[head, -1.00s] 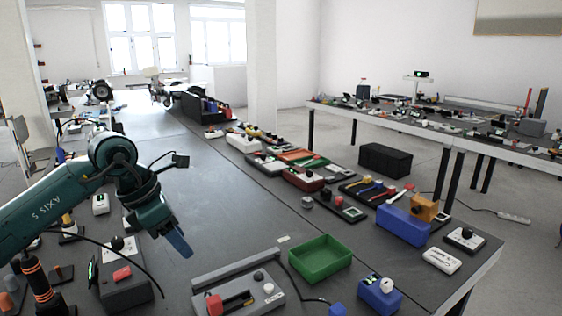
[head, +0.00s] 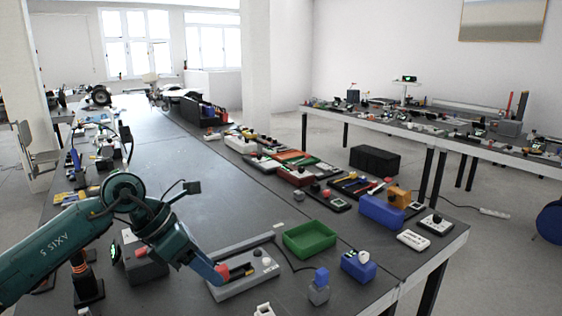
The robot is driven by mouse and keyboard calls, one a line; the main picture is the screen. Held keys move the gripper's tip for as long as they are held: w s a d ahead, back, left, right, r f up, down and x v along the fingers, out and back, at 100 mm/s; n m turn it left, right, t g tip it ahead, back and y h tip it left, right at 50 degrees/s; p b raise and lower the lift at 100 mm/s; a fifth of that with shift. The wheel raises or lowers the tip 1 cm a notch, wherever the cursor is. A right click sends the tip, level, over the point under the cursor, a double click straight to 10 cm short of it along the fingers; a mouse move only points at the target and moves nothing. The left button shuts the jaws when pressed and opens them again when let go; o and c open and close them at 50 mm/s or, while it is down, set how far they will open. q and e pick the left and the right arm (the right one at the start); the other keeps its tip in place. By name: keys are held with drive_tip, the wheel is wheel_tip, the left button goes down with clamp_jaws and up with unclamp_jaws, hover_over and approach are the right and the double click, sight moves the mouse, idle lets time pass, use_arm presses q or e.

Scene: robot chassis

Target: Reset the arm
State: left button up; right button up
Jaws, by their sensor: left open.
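My left arm (head: 60,240), teal with "AXIS 5" on it, comes in from the left and bends down at the wrist. My left gripper (head: 212,271) has blue fingers and is open. Nothing shows held in it, though the fingers are seen nearly edge-on. Its tips overlap the left end of a grey control box (head: 262,264), beside a red block (head: 236,272) on that box. I cannot tell whether they touch it. My right gripper is out of view.
A green tray (head: 310,240), a blue box with a white knob (head: 358,265) and a grey-blue connector (head: 319,287) stand to the right. The table's middle (head: 190,170) is clear.

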use_arm(q)
drive_tip(key=s+d+n+h, duration=0.7)
drive_tip(key=d+h, duration=0.5)
drive_tip(key=d, duration=0.1)
drive_tip(key=a+f+n+t+y+p, duration=0.1)
drive_tip(key=a+f+n+t+y, duration=0.55)
drive_tip(key=n, duration=0.75)
drive_tip(key=a+f+n+t+y+p, duration=0.15)
drive_tip(key=f+n+t+y, duration=0.3)
drive_tip(key=n+t, duration=0.7)
drive_tip(key=s+a+f+n+g+y, duration=0.2)
drive_tip(key=s+a+f+n+g, duration=0.1)
drive_tip(key=s+f+n, duration=0.3)
drive_tip(key=s+a+f+n+g+y, duration=0.2)
drive_tip(key=s+f+n+g, duration=0.3)
drive_tip(key=f, duration=0.4)
drive_tip(key=shift+s+a+f+n+g+y, duration=0.3)
drive_tip(key=shift+s+a+n, duration=0.15)
drive_tip(key=shift+s, duration=0.75)
